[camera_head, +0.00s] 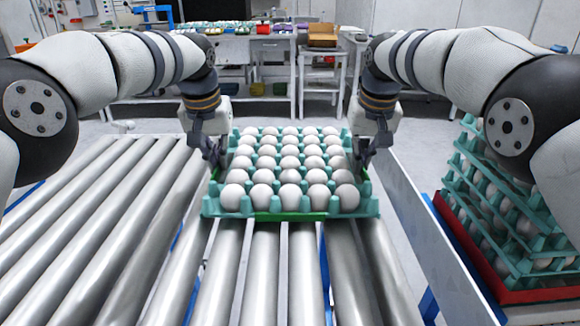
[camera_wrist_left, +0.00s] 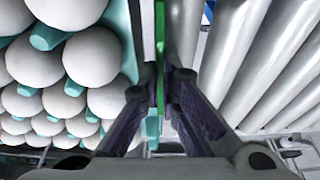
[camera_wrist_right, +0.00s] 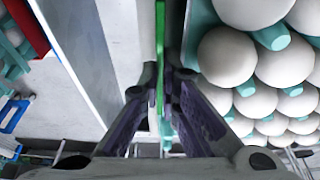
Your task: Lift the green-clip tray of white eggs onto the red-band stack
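The green-clip tray (camera_head: 290,213) is teal with a green strip along its near edge and holds rows of white eggs. It is level at the roller conveyor; I cannot tell whether it touches the rollers. My left gripper (camera_head: 216,158) is at its left side, fingers closed around the green edge (camera_wrist_left: 160,50) in the left wrist view. My right gripper (camera_head: 362,162) is at its right side, fingers closed around the green edge (camera_wrist_right: 160,45) in the right wrist view. The red-band stack (camera_head: 487,206) of teal egg trays stands at right, partly hidden by my right arm.
Metal rollers (camera_head: 100,215) extend left and in front of the tray. A grey side rail (camera_head: 415,235) lies between the conveyor and the stack, whose base has a red band (camera_head: 465,245). Benches with coloured items stand far behind.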

